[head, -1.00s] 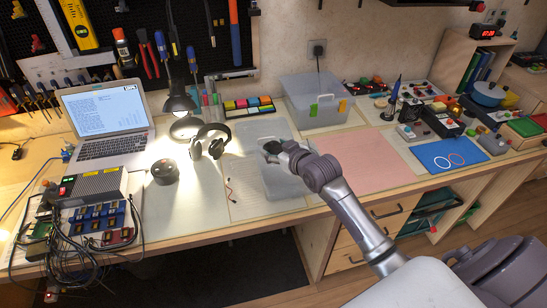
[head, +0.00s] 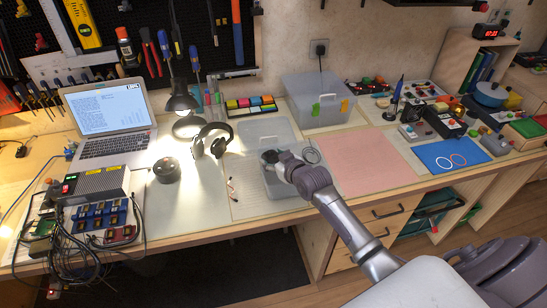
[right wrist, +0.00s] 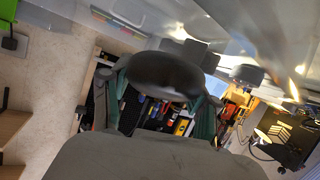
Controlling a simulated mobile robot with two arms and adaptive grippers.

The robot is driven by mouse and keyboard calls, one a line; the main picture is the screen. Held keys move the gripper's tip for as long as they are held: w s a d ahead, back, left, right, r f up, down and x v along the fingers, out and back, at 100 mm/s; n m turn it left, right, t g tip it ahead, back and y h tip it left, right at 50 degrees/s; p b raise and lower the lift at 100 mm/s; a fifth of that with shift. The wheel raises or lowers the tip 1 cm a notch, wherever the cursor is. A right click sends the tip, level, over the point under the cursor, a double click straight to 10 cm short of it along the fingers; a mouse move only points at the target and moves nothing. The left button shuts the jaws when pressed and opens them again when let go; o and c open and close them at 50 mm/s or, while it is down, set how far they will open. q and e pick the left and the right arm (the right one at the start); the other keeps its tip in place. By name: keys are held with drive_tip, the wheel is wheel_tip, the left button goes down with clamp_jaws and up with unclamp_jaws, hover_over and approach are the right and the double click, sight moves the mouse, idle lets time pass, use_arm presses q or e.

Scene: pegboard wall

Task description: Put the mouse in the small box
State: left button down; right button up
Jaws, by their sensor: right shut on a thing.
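My right gripper (head: 272,157) is over the small clear box (head: 286,188) on the workbench. It is shut on a dark rounded thing, which looks like the mouse (right wrist: 166,76). In the right wrist view the mouse sits between the two fingers. In the head view the gripper and wrist hide most of it and part of the box's inside. I cannot tell whether the mouse touches the box. My left gripper is not in view.
A flat translucent lid (head: 262,128) lies behind the small box. A large clear box (head: 312,105) with green and orange clips stands at the back. Headphones (head: 212,140) and a black round device (head: 167,170) are to the left. The pink mat (head: 368,160) is bare.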

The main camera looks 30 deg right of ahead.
drive_tip(key=shift+s+f, duration=0.1)
drive_tip(key=shift+f, duration=0.3)
drive_tip(key=o, duration=0.9)
drive_tip(key=shift+f, duration=0.1)
drive_tip(key=shift+o, duration=1.4)
drive_tip(key=shift+f, duration=0.15)
drive_tip(key=shift+a, duration=0.1)
drive_tip(key=shift+s+r, duration=0.2)
drive_tip(key=shift+r, duration=0.5)
drive_tip(key=v, duration=1.1)
drive_tip(key=shift+s+r, duration=0.15)
drive_tip(key=shift+r, duration=0.25)
